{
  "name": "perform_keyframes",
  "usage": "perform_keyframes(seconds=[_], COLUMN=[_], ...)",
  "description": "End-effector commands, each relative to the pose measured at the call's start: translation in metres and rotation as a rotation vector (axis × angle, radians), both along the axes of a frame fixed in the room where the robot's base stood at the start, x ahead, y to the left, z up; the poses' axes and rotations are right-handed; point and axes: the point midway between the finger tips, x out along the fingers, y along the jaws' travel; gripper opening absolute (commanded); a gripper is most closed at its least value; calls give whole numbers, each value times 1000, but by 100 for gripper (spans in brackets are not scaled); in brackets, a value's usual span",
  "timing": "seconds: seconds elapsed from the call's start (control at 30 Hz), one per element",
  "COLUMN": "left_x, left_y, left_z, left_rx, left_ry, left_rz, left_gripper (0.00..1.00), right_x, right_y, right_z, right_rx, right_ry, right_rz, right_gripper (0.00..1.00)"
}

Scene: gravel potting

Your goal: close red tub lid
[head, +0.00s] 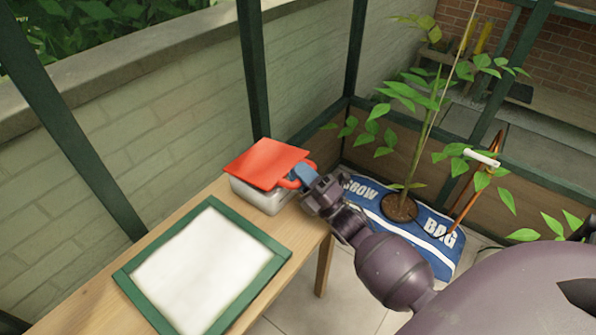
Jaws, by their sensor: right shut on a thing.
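The red lid (265,163) lies over a clear, whitish tub (262,197) at the far right end of the wooden table. The lid looks slightly tilted and turned against the tub's rim, and I cannot tell whether it is seated. My right gripper (300,180) is at the lid's right edge, shut on the red handle loop there. Its fingertips are partly hidden by the handle and the wrist. The contents of the tub are hard to make out. My left gripper is not in view.
A green-framed white panel (133,280) lies on the wooden table (92,292), close in front of the tub. A blue grow bag (432,228) with a leafy plant (413,150) stands on the floor to the right. Green posts (253,70) and a brick wall (180,120) rise behind the table.

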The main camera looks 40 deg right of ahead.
Motion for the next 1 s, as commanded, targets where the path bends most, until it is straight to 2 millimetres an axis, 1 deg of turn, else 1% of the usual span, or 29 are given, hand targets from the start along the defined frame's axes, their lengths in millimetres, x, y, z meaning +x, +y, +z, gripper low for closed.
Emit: perform_keyframes(seconds=[0.03, 0.2, 0.23, 0.3, 0.6, 0.73, 0.87, 1.0], left_x=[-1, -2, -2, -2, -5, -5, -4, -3], left_y=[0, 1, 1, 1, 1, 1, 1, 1], left_z=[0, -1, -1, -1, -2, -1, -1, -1], left_rx=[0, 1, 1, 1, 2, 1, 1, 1], left_ry=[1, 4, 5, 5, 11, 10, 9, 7], left_rz=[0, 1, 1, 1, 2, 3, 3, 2], left_gripper=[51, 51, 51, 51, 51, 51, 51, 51], right_x=[-3, -3, -3, -3, -1, -5, -19, -40], right_y=[-4, -4, -4, -4, -2, -3, -7, -13], right_z=[0, 0, 0, 0, -1, -4, -12, -25], right_rx=[-3, -3, -3, -3, -2, -1, -1, -1], right_ry=[-3, -3, -3, -3, -1, 2, 4, 5], right_rz=[-5, -5, -5, -5, -2, -3, -4, -6], right_gripper=[0, 0, 22, 30, 30, 30, 30, 30])
